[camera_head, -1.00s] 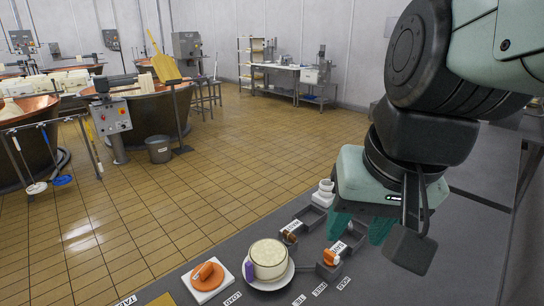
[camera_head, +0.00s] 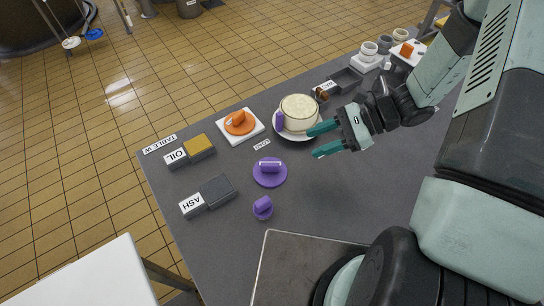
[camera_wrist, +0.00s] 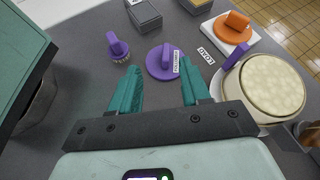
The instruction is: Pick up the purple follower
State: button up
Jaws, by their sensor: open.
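The purple follower (camera_head: 270,172) is a flat round disc with a raised, labelled handle, lying on the dark grey table. In the wrist view, the purple follower (camera_wrist: 164,62) lies just beyond and between my fingertips. My gripper (camera_head: 316,140) is open and empty, to the right of the follower and above it in the head view, with its teal fingers pointing left. Its fingers also frame the bottom of the wrist view (camera_wrist: 160,75). I see no contact with the follower.
A purple brush (camera_head: 262,209) stands close to the follower. A cheese (camera_head: 299,111) sits on a white plate with a purple piece against it. An orange disc (camera_head: 240,123) lies on a white board. The OIL (camera_head: 199,145) and ASH (camera_head: 217,188) trays are at left.

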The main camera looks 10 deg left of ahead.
jog(key=f+m, duration=0.1)
jog(key=f, duration=0.1)
jog(key=a+f+m+y, duration=0.1)
jog(key=f, duration=0.2)
jog(key=shift+s+a+f+m+t+y, duration=0.15)
jog(key=shift+s+f+m+t+y, duration=0.1)
jog(key=shift+f+m+t+y, duration=0.15)
send_near(268, 164)
jog(key=shift+s+x, duration=0.2)
jog(key=shift+x, duration=1.05)
jog(key=x, duration=0.5)
jog(key=shift+w+a+f, duration=0.1)
jog(key=shift+w+a, duration=0.05)
jog(key=shift+a, duration=0.15)
grip_shut()
